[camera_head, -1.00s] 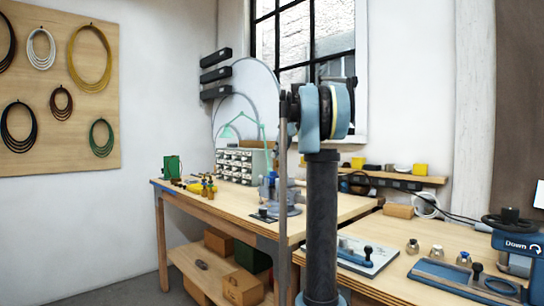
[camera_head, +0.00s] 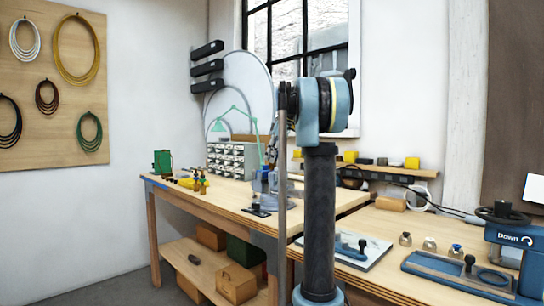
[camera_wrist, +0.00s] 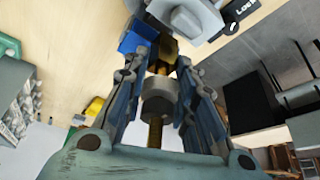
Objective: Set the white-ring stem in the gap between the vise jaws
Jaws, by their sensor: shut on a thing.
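In the wrist view my gripper (camera_wrist: 163,66) is shut on a brass stem (camera_wrist: 155,132) with a pale grey-white ring (camera_wrist: 159,98) between the fingers. Brass also shows beyond the ring, near the fingertips. The vise (camera_wrist: 192,18) is a grey body with a "Lock" label, just beyond the fingertips at the top. A blue block (camera_wrist: 136,38) is close to the left fingertip; I cannot tell if it touches the stem. The jaw gap is not clearly visible. In the head view the blue-grey vise (camera_head: 264,186) stands on the left bench; my arm hides my gripper there.
Several small coloured parts (camera_head: 200,186) and a drawer cabinet (camera_head: 232,160) share the left bench (camera_head: 225,197). A green lamp (camera_head: 245,118) rises behind. The right bench holds a blue press (camera_head: 505,245) and metal cups (camera_head: 430,244). Bare wood lies left of the vise.

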